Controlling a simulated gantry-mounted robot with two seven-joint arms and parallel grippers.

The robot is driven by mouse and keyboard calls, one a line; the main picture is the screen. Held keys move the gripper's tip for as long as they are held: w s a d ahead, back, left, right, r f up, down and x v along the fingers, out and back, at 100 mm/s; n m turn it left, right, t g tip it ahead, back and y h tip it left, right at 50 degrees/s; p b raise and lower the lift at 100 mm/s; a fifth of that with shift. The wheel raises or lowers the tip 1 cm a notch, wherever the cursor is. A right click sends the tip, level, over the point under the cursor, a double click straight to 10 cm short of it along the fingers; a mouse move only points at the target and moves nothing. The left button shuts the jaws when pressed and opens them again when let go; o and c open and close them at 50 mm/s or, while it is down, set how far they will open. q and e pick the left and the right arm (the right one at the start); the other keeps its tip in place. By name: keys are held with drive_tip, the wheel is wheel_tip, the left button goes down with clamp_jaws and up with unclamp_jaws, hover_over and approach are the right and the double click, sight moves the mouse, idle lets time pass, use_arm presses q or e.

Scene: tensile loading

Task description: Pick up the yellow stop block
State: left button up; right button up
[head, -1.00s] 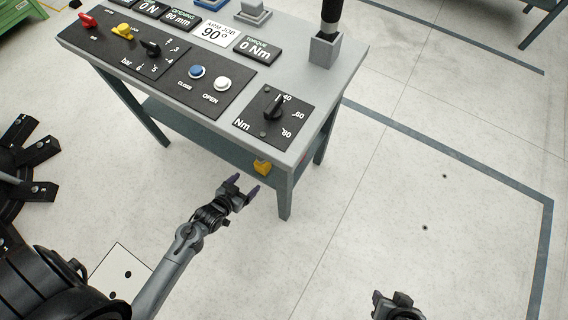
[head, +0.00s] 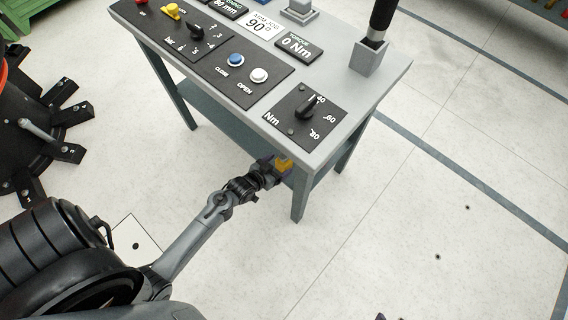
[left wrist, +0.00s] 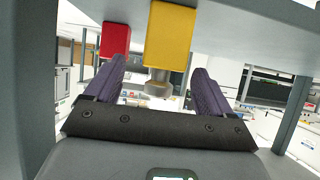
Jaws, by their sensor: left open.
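My left gripper (head: 277,164) is at the block. In the left wrist view its two purple-padded fingers (left wrist: 155,88) are open, one on each side of the stub and lower part of the block. I cannot tell whether they touch it. Only a small dark tip, likely my right gripper, shows at the head view's bottom edge.
The grey table (head: 345,104) carries a torque dial (head: 306,108), blue and white buttons (head: 259,75) and a socket with a black handle (head: 370,56). A red block (left wrist: 115,40) hangs left of the yellow one. A table leg (head: 299,196) stands close by. Floor at right is clear.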

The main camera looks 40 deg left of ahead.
sight(282, 162)
use_arm(q)
drive_tip(key=b+x, duration=0.2)
drive_tip(key=x, duration=0.1)
drive_tip(key=shift+w+a+f, duration=0.1)
drive_tip(key=shift+a+f, duration=0.1)
drive_tip(key=shift+w+f+b, duration=0.1)
drive_tip(key=shift+w+b, duration=0.45)
drive_tip(key=shift+w, duration=0.05)
drive_tip(key=shift+s, duration=0.1)
drive_tip(key=shift+c, duration=1)
clamp_jaws()
